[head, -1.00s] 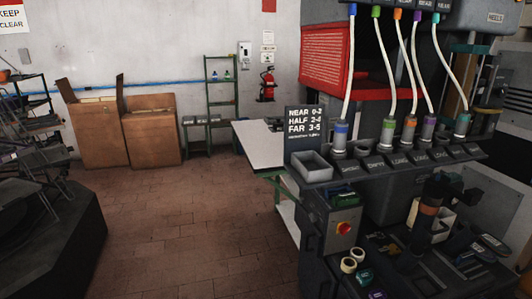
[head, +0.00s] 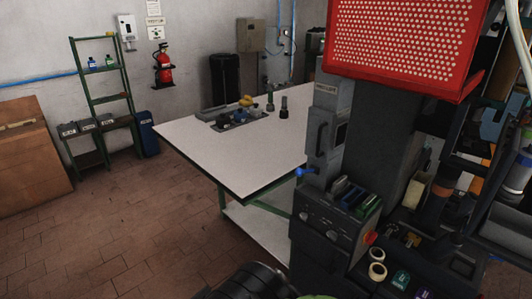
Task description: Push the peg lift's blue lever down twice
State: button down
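A small blue knob (head: 302,172), which looks like the end of the blue lever, sticks out to the left from the side of the dark grey press. It sits below a tall grey housing (head: 326,125) with a small label that I cannot read for certain. The lever's shaft is short and hard to make out. A dark rounded part of my own arm shows at the bottom edge, well below the knob and apart from it. My gripper's fingers are not in view.
A white-topped table (head: 210,150) with a tray of parts stands left of the press. A control box (head: 335,225) with a red knob (head: 370,238) juts out below the lever. Tape rolls (head: 377,262) lie on the press bed. Brick floor is clear at the left.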

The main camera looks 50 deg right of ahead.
aim_at(299, 172)
jog(key=i+l, duration=0.55)
jog(key=l, duration=0.15)
jog(key=i+l, duration=0.55)
jog(key=l+z, duration=0.05)
jog(key=l, duration=0.1)
